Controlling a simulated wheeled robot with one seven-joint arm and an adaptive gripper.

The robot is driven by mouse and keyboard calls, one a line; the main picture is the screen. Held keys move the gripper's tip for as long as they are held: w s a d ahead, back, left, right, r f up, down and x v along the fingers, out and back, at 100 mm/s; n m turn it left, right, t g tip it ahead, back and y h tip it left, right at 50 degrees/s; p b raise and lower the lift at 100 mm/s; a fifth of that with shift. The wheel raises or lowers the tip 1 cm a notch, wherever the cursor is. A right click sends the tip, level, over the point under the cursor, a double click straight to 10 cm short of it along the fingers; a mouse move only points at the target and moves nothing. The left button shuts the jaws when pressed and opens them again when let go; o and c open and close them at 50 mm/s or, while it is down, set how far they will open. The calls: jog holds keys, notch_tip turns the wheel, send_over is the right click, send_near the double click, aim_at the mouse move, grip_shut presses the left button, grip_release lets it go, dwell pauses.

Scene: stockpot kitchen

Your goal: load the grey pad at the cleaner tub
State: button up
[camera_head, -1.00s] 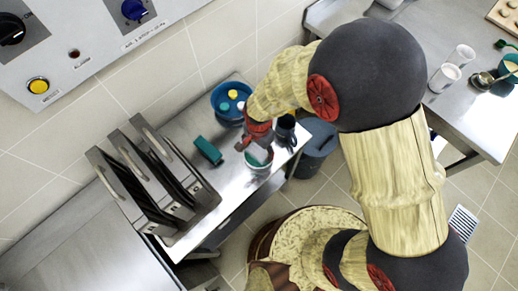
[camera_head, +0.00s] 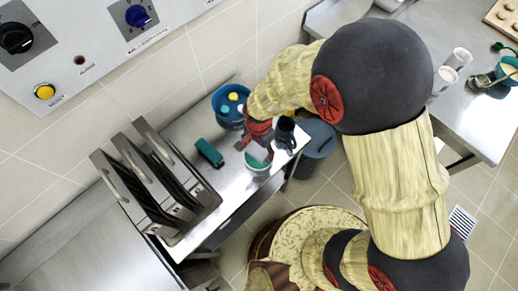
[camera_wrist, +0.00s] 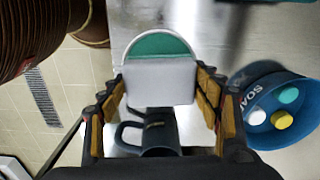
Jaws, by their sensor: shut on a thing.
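My gripper (camera_wrist: 160,88) is shut on the grey pad (camera_wrist: 158,86), a pale flat block between its fingers in the wrist view. Just beyond the pad is the cleaner tub, a white round tub with green contents (camera_wrist: 160,45). The pad covers the near part of the tub, and I cannot tell whether it touches the green. In the head view my gripper (camera_head: 257,143) is right over the tub (camera_head: 257,167) near the front of the steel counter. The pad is hard to make out there.
A dark mug (camera_head: 285,133) stands close beside the gripper. A blue bowl (camera_head: 230,113) with coloured round pieces stands behind, and a green block (camera_head: 209,152) lies to the left. A rack of upright dark panels (camera_head: 155,175) fills the counter's left end. A bin (camera_head: 318,138) stands right.

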aim_at(259, 149)
jog(key=shift+r+p, duration=1.4)
jog(key=shift+r, duration=0.75)
